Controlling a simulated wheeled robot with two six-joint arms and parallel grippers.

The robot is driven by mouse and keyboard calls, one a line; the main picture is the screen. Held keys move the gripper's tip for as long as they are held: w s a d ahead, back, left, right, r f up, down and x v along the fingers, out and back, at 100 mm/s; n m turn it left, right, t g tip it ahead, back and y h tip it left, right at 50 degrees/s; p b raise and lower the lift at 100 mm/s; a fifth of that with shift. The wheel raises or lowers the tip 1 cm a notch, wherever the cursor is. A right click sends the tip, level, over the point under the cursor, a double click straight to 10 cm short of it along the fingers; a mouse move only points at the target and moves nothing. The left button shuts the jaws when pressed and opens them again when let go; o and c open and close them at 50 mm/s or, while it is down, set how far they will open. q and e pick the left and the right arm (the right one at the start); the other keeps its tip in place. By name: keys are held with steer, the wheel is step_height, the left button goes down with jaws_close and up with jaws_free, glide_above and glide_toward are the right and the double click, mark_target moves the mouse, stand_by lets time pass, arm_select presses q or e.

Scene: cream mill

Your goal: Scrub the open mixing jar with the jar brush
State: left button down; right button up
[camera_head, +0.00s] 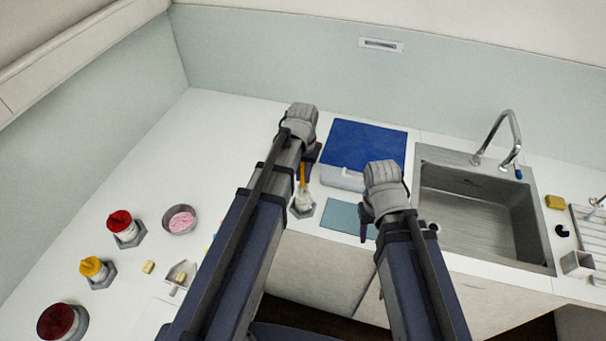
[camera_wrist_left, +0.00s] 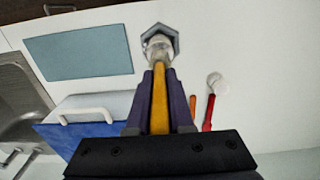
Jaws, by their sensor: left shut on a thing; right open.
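The mixing jar (camera_head: 303,202) is a small clear open jar, upright in a grey hexagonal holder on the white counter; it also shows in the left wrist view (camera_wrist_left: 158,46). The jar brush (camera_head: 302,174) has a yellow-orange handle. My left gripper (camera_head: 309,162) is shut on this handle, which also shows between its fingers in the left wrist view (camera_wrist_left: 159,105). The handle points down at the jar's mouth. The brush head seems to be at or inside the mouth; its depth cannot be told. My right gripper (camera_head: 368,214) is open and empty above the counter, right of the jar.
A teal mat (camera_head: 345,218) lies right of the jar, a white-handled box (camera_head: 342,178) and blue mat (camera_head: 366,140) behind. The sink (camera_head: 475,210) is further right. Red-lidded (camera_head: 124,226) and yellow-lidded jars (camera_head: 95,269) and a pink bowl (camera_head: 179,220) stand left.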

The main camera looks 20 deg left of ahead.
mark_target(307, 186)
arm_select(q)
steer(key=shift+f+b, duration=2.85)
steer(key=shift+f, duration=0.3)
steer(key=shift+r, duration=0.1)
steer(key=shift+r+p, duration=0.8)
steer(key=shift+p, duration=0.1)
steer(key=shift+d+f+b, duration=0.6)
steer(key=shift+f+b, duration=0.3)
steer(key=shift+b, duration=0.05)
steer(key=shift+r, duration=0.15)
steer(key=shift+d+r+p, duration=0.15)
steer(key=shift+r+p, duration=0.65)
steer(key=shift+p, duration=0.15)
step_height(307, 186, up, 9)
steer(key=p, duration=0.8)
steer(key=shift+f+p, duration=0.15)
steer(key=shift+p, duration=0.2)
